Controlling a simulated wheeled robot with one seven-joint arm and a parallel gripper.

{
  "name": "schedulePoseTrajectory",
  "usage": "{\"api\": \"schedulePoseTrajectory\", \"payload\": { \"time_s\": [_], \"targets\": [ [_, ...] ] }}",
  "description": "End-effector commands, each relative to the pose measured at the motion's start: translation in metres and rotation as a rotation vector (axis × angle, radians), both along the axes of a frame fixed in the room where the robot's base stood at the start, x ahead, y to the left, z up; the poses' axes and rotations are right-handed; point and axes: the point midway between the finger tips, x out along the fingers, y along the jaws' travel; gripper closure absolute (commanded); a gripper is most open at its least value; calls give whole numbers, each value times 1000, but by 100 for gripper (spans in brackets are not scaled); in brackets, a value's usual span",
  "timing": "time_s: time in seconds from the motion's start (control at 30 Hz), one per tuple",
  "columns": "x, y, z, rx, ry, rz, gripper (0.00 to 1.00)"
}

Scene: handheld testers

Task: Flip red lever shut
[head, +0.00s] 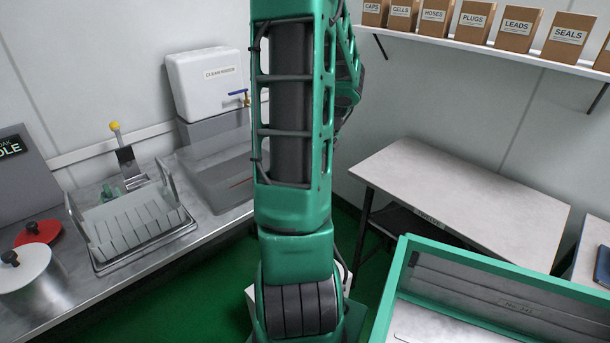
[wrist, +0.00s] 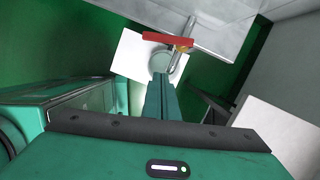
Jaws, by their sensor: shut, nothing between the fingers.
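In the wrist view the red lever (wrist: 182,40) is a long flat bar lying roughly across the picture. It sits over a brass-coloured fitting (wrist: 183,47) on a grey metal pipe, by the edge of a metal counter. My gripper (wrist: 163,82) is shut and empty. Its teal fingertips point toward the fitting and appear just below the lever in the picture; a gap shows between them and the lever. In the head view my arm covers the middle, and my gripper and the lever cannot be made out.
Below the lever is a white square surface (wrist: 130,56) with a round grey vessel (wrist: 160,62). The head view shows a metal counter (head: 175,252) with a rack (head: 135,225), a white tank (head: 208,82) with a blue-handled tap, and a table (head: 450,195) at right. Green floor lies between.

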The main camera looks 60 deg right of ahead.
Motion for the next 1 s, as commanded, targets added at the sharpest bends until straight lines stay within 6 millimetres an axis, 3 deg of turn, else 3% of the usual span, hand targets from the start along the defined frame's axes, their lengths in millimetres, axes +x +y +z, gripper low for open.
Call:
{"api": "schedulePoseTrajectory", "payload": {
  "time_s": [0.2, 0.4, 0.6, 1.0],
  "targets": [
    [-12, -1, 47, -5, -3, -1, 100],
    [-19, 0, 73, -3, -3, -3, 100],
    [-22, 1, 84, -1, -2, -2, 100],
    [-21, 1, 84, 0, -2, 0, 100]
  ]
}}
